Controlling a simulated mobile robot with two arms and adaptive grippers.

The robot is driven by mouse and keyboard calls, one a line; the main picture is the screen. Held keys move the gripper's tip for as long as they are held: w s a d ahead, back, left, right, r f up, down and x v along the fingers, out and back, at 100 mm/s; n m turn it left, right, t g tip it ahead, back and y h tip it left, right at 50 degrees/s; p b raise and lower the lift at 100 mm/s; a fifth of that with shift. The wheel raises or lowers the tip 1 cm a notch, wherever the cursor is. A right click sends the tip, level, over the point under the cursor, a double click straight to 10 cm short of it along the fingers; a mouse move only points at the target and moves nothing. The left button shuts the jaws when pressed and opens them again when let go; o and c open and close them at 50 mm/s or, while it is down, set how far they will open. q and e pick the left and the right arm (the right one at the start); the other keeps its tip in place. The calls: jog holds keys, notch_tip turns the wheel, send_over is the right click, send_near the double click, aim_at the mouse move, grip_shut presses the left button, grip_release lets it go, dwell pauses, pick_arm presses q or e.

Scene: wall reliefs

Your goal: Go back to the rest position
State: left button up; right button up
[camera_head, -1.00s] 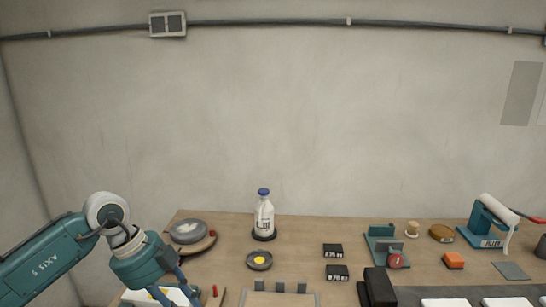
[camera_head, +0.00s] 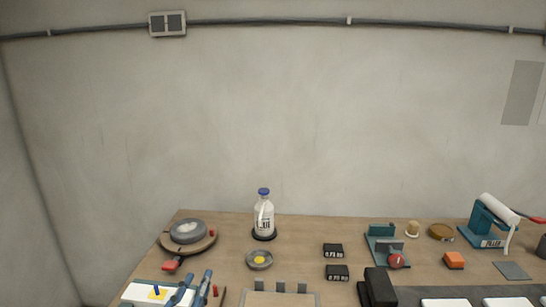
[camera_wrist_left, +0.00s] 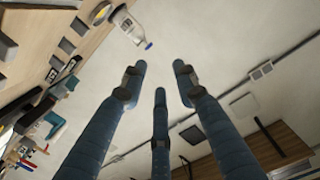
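My left gripper (camera_head: 193,290) shows at the bottom left of the head view, where only its blue fingers are visible. In the left wrist view the left gripper (camera_wrist_left: 160,82) has its three fingers spread apart with nothing between them. It is open and empty. The rest of my left arm is out of the head view. My right gripper is not in view.
A wall stands behind.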

pick_arm(q)
jog(key=s+a+f+n+g+y, duration=0.1)
jog(key=s+a+f+g, duration=0.15)
jog(key=s+f, duration=0.45)
jog(key=s+a+f+n+g+y, duration=0.15)
jog(key=s+f+g, duration=0.25)
jog(key=f, duration=0.5)
jog(key=s+f+m+g+h, duration=0.1)
jog(key=s+f+g, duration=0.25)
jog(key=s, duration=0.55)
jog(key=s+f+g, duration=0.3)
jog(key=s+f, duration=0.2)
jog(key=s, duration=0.3)
notch_tip(320, 180, down, 24)
jog(key=s+g, duration=0.2)
jog(key=s+a+f+g, duration=0.1)
jog(key=s+a+f, duration=0.2)
jog(key=s+f, duration=1.5)
jog(key=shift+f, duration=0.3)
jog(key=shift+m, duration=0.25)
